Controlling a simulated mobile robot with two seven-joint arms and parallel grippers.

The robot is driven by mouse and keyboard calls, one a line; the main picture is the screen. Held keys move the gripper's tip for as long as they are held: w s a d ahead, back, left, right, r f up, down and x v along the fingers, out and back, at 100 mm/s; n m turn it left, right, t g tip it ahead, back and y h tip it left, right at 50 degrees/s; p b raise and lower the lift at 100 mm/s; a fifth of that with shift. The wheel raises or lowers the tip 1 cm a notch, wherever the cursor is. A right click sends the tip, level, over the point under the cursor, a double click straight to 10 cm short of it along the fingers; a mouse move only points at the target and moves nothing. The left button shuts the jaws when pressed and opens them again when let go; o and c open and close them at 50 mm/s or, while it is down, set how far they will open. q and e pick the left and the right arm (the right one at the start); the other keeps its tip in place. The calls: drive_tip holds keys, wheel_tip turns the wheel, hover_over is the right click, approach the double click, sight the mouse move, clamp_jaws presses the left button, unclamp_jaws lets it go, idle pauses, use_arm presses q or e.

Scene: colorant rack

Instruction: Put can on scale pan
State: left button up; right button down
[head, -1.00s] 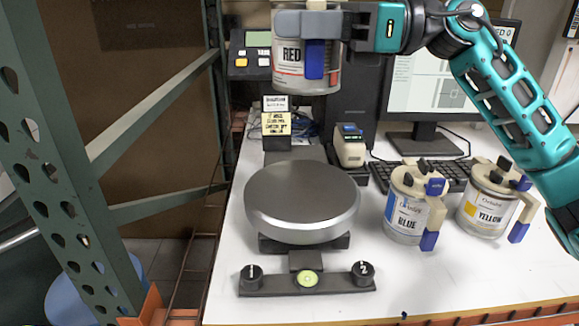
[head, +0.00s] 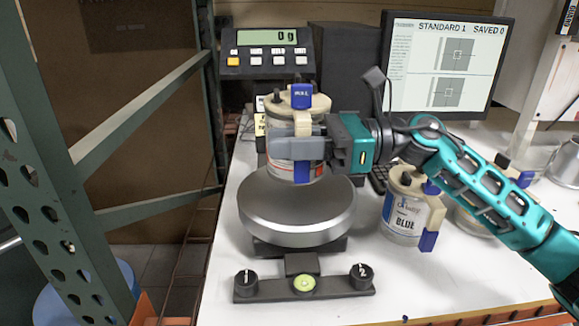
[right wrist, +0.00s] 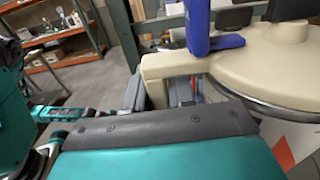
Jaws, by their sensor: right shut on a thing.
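The red can (head: 284,172), with a cream lid and blue-tipped handle, is upright in my right gripper (head: 306,147). The gripper is shut on its cream handle from the right. The can's bottom is just above or at the back part of the round metal scale pan (head: 300,222); I cannot tell whether they touch. In the right wrist view the can's cream lid (right wrist: 270,70) and blue lever (right wrist: 200,35) show close up. The scale display (head: 267,38) reads 0 g. My left gripper is out of view.
A blue-label can (head: 404,215) stands right of the pan. Another can (head: 470,222) is mostly hidden behind my right arm. A levelling bar (head: 304,285) with two black knobs lies in front. A monitor (head: 450,60) stands behind; a green metal frame (head: 50,170) rises at left.

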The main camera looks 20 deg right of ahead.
sight(310, 162)
wheel_tip(310, 162, down, 3)
drive_tip(key=shift+f, duration=0.35)
drive_tip(key=shift+f, duration=0.1)
drive_tip(key=c, duration=1)
unclamp_jaws()
drive_tip(key=shift+f, duration=0.1)
drive_tip(key=shift+o, duration=0.2)
